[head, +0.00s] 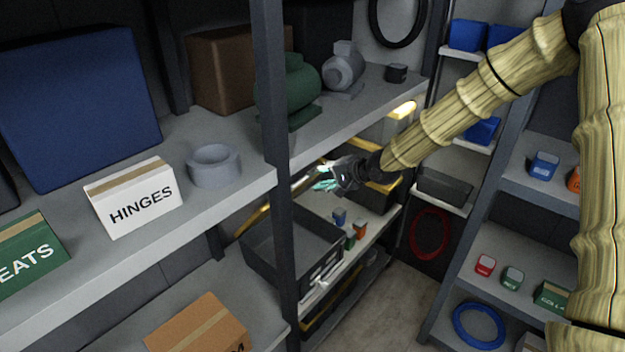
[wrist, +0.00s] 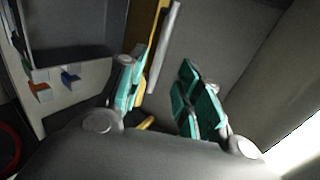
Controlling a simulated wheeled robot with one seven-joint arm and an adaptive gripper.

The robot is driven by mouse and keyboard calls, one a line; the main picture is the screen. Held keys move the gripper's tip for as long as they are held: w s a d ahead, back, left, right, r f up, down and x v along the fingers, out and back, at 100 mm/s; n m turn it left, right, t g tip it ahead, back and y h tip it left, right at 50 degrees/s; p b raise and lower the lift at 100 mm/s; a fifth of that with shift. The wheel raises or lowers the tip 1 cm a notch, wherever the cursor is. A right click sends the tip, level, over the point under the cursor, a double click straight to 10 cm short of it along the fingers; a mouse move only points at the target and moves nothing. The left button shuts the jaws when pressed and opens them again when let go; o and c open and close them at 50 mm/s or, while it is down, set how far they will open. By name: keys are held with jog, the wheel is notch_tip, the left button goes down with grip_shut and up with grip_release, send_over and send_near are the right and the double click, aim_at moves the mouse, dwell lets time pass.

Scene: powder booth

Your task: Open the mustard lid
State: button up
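The mustard lid (head: 252,221) shows as a thin strip behind the dark grey bin (head: 270,260) on the middle shelf. It appears raised, with the bin's inside showing. The shelf post hides part of the bin. In the wrist view the lid (wrist: 152,62) is seen nearly edge-on beside the bin (wrist: 75,55), with a pale grey bar (wrist: 165,48) along it. My gripper (head: 323,184) is above and behind the bin's right end. Its teal fingers are apart in the wrist view (wrist: 156,85), with the bar's near end in line with the gap. Contact cannot be told.
A shelf board with a green pump (head: 288,90) and grey motor (head: 343,72) lies above the bin. A dark upright post (head: 275,130) stands in front. Small blue, green and orange items (head: 360,229) sit right of the bin. Another dark bin (head: 376,197) stands behind them.

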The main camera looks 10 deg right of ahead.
jog(key=shift+v, duration=1.3)
jog(key=shift+f, duration=0.3)
jog(key=c, duration=0.6)
jog(key=f+t+y+b, duration=0.1)
jog(key=f+b, duration=0.1)
jog(key=b, duration=0.2)
jog(key=a+f+y+b, duration=0.1)
jog(key=f+b, duration=0.2)
jog(key=b, duration=0.1)
jog(key=s+a+f+t+y+b, duration=0.1)
jog(key=f+b, duration=0.1)
jog(key=b, duration=0.1)
jog(key=shift+a+f+t+b, duration=0.2)
jog(key=shift+t+b, duration=0.1)
jog(key=shift+b, duration=0.1)
grip_shut()
jog(key=s+d+f+t+y+b, duration=0.4)
jog(key=d+f+t+b, duration=0.15)
jog(key=b, duration=1.05)
jog(key=b+x, duration=0.2)
jog(key=x, duration=1.2)
jog(key=shift+r+t, duration=0.2)
jog(key=shift+t, duration=0.25)
